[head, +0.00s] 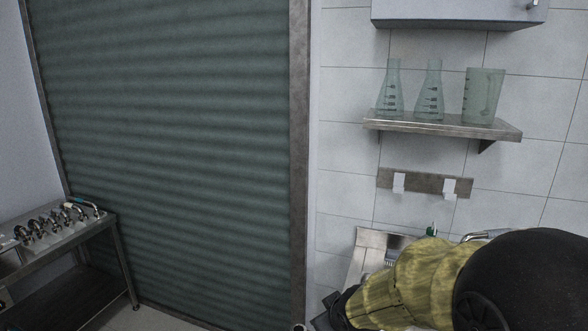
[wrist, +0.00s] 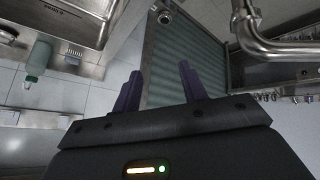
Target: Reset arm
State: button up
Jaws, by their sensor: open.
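My gripper (wrist: 158,92) shows in the wrist view, with two dark purple fingers standing apart and nothing between them. In the head view my arm, yellow and black, fills the lower right corner, and the gripper's fingers cannot be made out there. Behind the fingers in the wrist view is a green ribbed shutter (wrist: 185,65). The same shutter (head: 170,150) fills much of the head view.
A metal shelf (head: 445,127) holds two flasks and a beaker on the tiled wall. A hook rail (head: 425,181) hangs below. A steel sink (wrist: 70,22) with a green bottle (wrist: 38,60) is near my arm. A metal cart (head: 75,255) with several fittings stands left.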

jog(key=s+d+f+m+g+h, duration=0.1)
jog(key=s+d+f+m+g, duration=0.2)
jog(key=s, duration=0.4)
jog(key=s+d+f+m+g, duration=0.2)
jog(key=s+d+m, duration=0.15)
jog(key=s, duration=0.35)
jog(key=s+b+x, duration=0.2)
jog(key=b+x, duration=0.9)
jog(key=s+d+f+b+x, duration=0.1)
jog(key=s+b+x, duration=0.1)
jog(key=b+x, duration=0.85)
jog(key=w+p+v, duration=0.2)
jog(key=p+v, duration=0.9)
jog(key=w+r+p+v, duration=0.1)
jog(key=w+p+v, duration=0.1)
jog(key=p+v, duration=0.8)
jog(key=shift+w+a+r+p, duration=0.25)
jog(key=shift+r+p, duration=0.1)
jog(key=shift+r, duration=0.15)
jog(key=shift+c, duration=0.7)
